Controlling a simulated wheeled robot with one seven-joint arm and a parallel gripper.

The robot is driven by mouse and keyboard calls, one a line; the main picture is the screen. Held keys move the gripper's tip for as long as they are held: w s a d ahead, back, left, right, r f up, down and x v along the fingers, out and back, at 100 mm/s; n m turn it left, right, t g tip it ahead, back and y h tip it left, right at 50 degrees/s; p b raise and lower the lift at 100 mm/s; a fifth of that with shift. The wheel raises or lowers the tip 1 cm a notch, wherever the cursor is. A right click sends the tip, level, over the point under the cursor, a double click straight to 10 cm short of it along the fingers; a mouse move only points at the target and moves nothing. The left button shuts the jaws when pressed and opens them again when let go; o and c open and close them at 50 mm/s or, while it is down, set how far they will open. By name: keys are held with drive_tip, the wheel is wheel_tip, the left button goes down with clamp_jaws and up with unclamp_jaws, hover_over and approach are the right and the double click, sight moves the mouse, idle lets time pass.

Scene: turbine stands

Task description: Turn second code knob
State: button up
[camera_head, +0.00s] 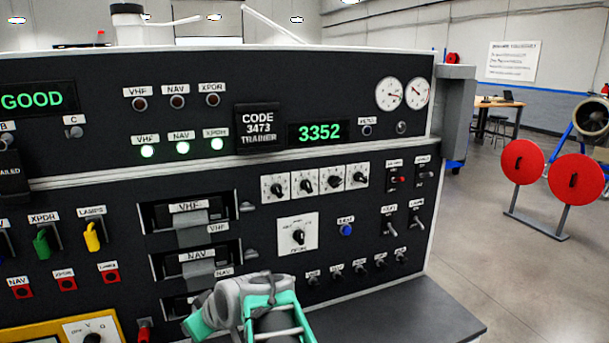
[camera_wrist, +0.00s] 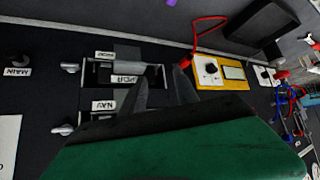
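The four-knob code row is on the dark panel in the head view. Its second code knob (camera_head: 305,185) is black on a white plate, between the first knob (camera_head: 276,188) and the third knob (camera_head: 333,180). A green display (camera_head: 319,132) above reads 3352, and the sign (camera_head: 257,128) beside it reads CODE 3473 TRAINER. My gripper shows in the wrist view (camera_wrist: 160,88) with its two dark fingertips apart and nothing seen between them. It is in front of the radio slots, below and left of the code knobs, touching none of them. The code knobs are not seen in the wrist view.
Radio modules with handles (camera_head: 205,228) sit left of the code knobs. A larger selector knob (camera_head: 298,236) and a blue button (camera_head: 346,230) lie below them. A grey bench ledge (camera_head: 420,318) juts out at lower right. A yellow meter (camera_wrist: 222,72) with a red lead shows in the wrist view.

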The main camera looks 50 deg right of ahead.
drive_tip(key=d+r+t+h+p, duration=0.1)
drive_tip(key=d+r+t+h, duration=0.1)
drive_tip(key=d+r, duration=0.55)
drive_tip(key=m+t+h+p, duration=0.2)
drive_tip(key=t+h+p, duration=0.15)
drive_tip(key=h, duration=0.35)
approach(309, 186)
drive_tip(key=x, duration=0.2)
drive_tip(key=shift+t, duration=0.45)
drive_tip(key=p+x, duration=0.2)
drive_tip(key=x, duration=0.4)
drive_tip(key=shift+w+d+f, duration=0.1)
drive_tip(key=shift+w+d, duration=0.15)
drive_tip(key=shift+w, duration=0.1)
drive_tip(key=shift+w+d+f+p, duration=0.15)
drive_tip(key=shift+w+d+p, duration=0.05)
drive_tip(key=shift+w+p, duration=0.1)
clamp_jaws()
